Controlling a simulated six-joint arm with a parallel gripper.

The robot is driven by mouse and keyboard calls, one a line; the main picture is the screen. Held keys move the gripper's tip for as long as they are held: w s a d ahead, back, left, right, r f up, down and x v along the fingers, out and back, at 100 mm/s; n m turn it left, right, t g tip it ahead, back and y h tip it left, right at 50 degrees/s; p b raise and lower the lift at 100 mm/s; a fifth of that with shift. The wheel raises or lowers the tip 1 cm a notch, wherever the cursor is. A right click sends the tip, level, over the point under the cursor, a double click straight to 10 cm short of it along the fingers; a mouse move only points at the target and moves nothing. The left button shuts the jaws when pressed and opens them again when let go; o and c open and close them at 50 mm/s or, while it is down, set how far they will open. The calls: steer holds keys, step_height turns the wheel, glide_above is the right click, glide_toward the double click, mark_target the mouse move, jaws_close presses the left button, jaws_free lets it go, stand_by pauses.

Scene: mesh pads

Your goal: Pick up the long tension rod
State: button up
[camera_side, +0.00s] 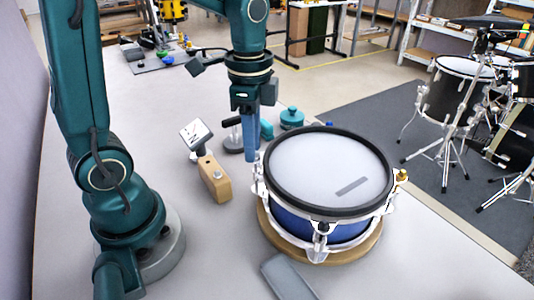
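My gripper (252,153) points straight down just left of the drum's rim, near the back left of the drum. Its blue fingers are seen nearly edge-on, so the gap between them and anything in it cannot be made out. The snare drum (318,226), blue with a black hoop, stands on a round wooden base. Its white mesh head (322,165) carries a small grey strip (351,186). Silver lugs and rods run around its side. A wooden block (215,179) with a small metal fitting on top stands left of the drum. I cannot single out a loose long tension rod.
A small tilted display (195,134) stands behind the block. A teal lidded pot (291,117) and a round dark stand (236,143) are close behind my gripper. A grey bar (289,279) lies at the front. The table between my base and the block is clear.

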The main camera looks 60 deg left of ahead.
jaws_close()
steer(key=shift+r, duration=3.75)
